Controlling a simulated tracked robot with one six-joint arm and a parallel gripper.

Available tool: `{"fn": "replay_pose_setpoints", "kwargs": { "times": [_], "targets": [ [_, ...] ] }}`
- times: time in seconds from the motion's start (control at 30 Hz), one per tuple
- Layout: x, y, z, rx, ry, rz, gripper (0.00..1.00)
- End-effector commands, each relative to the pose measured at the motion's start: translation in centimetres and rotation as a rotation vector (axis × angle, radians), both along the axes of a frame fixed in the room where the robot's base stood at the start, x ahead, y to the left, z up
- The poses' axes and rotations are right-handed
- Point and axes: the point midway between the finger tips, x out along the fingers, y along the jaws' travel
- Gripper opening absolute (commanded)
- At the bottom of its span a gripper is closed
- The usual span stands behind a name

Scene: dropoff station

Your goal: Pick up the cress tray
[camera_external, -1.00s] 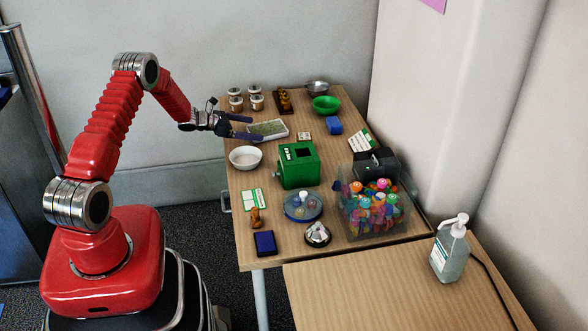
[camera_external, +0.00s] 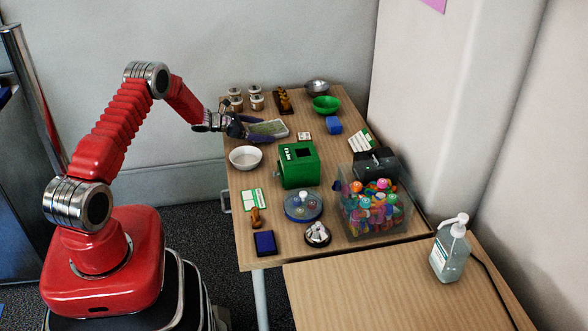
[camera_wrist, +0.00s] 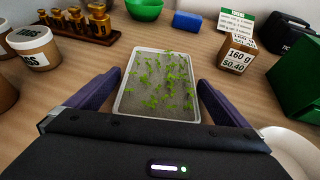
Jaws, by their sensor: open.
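The cress tray (camera_external: 270,128) is a shallow pale rectangular tray with green sprouts, lying on the wooden table toward its back left. In the wrist view the cress tray (camera_wrist: 121,100) lies between my two dark fingers. My gripper (camera_external: 254,130) is open at the tray's left end, reaching in from the left. In the wrist view my gripper (camera_wrist: 160,88) has one finger along each long side of the tray, with a narrow gap on each side. Whether the fingertips touch the table is not clear.
A white bowl (camera_external: 246,158) and a green box (camera_external: 299,166) stand in front of the tray. Several lidded tubs (camera_external: 255,102) and a rack of brass weights (camera_external: 283,103) are behind it. A small price block (camera_wrist: 237,55) sits just right of the tray.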

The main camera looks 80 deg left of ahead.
Motion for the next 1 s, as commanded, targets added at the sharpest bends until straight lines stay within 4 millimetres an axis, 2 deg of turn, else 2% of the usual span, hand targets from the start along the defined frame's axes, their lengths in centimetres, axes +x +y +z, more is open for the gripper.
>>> {"fn": "replay_pose_setpoints", "kwargs": {
  "times": [0.3,0.87,1.0],
  "targets": [
    [-0.01,0.00,0.02,0.000,0.000,0.000,1.00],
    [-0.01,0.00,0.03,0.000,0.000,0.000,0.61],
    [0.00,0.02,0.08,0.001,-0.001,0.000,0.60]
  ]
}}
